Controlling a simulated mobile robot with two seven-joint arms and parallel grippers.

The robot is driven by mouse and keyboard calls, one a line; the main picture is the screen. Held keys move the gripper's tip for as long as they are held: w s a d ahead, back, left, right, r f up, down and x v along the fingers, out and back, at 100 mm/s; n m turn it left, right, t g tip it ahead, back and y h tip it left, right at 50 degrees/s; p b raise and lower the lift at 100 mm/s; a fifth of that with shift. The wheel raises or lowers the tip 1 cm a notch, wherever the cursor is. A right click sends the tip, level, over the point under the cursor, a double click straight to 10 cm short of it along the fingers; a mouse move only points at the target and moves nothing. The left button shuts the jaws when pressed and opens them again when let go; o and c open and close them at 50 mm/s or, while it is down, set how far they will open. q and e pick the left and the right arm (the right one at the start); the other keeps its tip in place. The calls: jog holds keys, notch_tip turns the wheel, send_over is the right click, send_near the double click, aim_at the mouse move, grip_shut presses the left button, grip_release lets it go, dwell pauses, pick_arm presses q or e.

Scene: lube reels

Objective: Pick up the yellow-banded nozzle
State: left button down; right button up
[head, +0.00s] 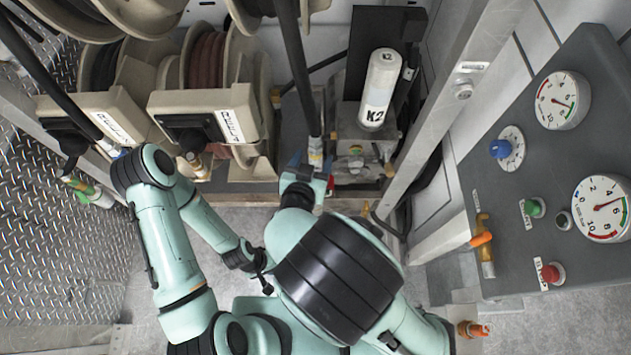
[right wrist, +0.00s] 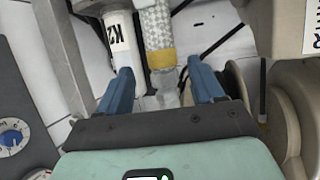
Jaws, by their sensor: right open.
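The yellow-banded nozzle (right wrist: 161,58) hangs from a braided, light-coloured hose in the right wrist view, its lower end a pale grey metal piece. In the head view it shows at the end of a dark hose (head: 316,153), just beyond my right wrist. My right gripper (right wrist: 165,88) has blue fingers and is open, with one finger on each side of the nozzle's lower end and visible gaps between. In the head view the right gripper (head: 308,172) is partly hidden by my arm. I cannot make out my left gripper.
A white K2 canister (head: 381,88) stands right of the hose. Hose reels (head: 205,118) fill the left. A green-banded nozzle (head: 88,190) hangs at far left. A gauge panel (head: 545,190) and a metal post (head: 440,105) are at right. Grey floor is open below.

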aim_at(313, 155)
jog(key=x, duration=0.5)
jog(key=shift+a, duration=0.15)
grip_shut()
dwell(1.2)
